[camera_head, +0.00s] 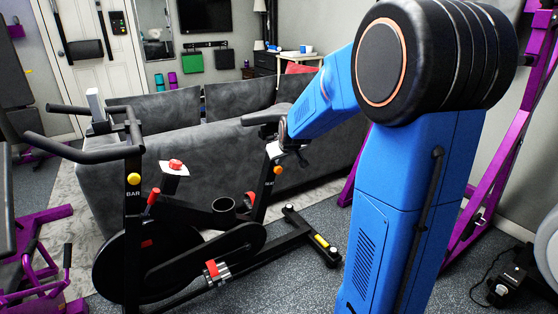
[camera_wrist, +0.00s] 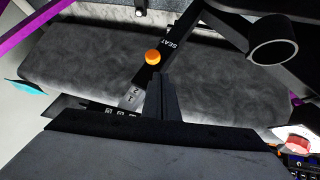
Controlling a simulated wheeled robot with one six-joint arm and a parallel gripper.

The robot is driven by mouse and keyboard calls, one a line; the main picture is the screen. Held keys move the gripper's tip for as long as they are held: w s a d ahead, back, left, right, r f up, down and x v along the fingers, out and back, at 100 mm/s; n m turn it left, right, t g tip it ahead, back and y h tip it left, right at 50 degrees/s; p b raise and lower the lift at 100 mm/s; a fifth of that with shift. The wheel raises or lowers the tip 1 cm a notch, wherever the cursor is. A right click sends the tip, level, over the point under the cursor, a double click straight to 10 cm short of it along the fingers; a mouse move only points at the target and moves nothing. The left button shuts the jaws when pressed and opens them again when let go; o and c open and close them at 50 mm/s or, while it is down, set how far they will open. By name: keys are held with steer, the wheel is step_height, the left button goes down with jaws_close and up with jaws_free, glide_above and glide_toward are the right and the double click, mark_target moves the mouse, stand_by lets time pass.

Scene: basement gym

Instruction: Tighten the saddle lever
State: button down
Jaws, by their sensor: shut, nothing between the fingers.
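The exercise bike's seat post (camera_head: 267,185) carries a SEAT label and an orange knob (camera_head: 278,170) on its side. The dark saddle (camera_head: 262,118) is partly behind my arm. In the wrist view, the orange knob (camera_wrist: 152,57) sits on the numbered, slanted post (camera_wrist: 132,97), just beyond my shut, empty fingers (camera_wrist: 161,80). A gap between fingertips and knob cannot be judged. In the head view, my gripper (camera_head: 303,158) is small and dark, right of the post top. No separate lever arm is clearly visible.
A grey couch (camera_head: 160,110) stands behind the bike. The bike's cup holder ring (camera_wrist: 273,45) is right of the post in the wrist view. The handlebar (camera_head: 85,153) is at left; a purple rack (camera_head: 510,130) stands at right.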

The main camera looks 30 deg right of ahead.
steer(key=s+a+r, duration=0.1)
steer(key=s, duration=0.7)
steer(key=shift+s+a+r, duration=0.2)
steer(key=shift+s+r, duration=0.1)
steer(key=shift+r, duration=0.05)
steer(key=s+a+g, duration=0.1)
steer(key=s+a, duration=0.4)
steer(key=s, duration=0.5)
steer(key=s+a+g+y, duration=0.1)
steer(key=s+a, duration=0.4)
steer(key=s, duration=0.5)
steer(key=s+a+g+y, duration=0.1)
steer(key=s+a, duration=0.4)
steer(key=s, duration=0.5)
steer(key=shift+s+a+r+g, duration=0.2)
steer(key=shift+s+a+g, duration=0.1)
steer(key=shift+s+a, duration=0.1)
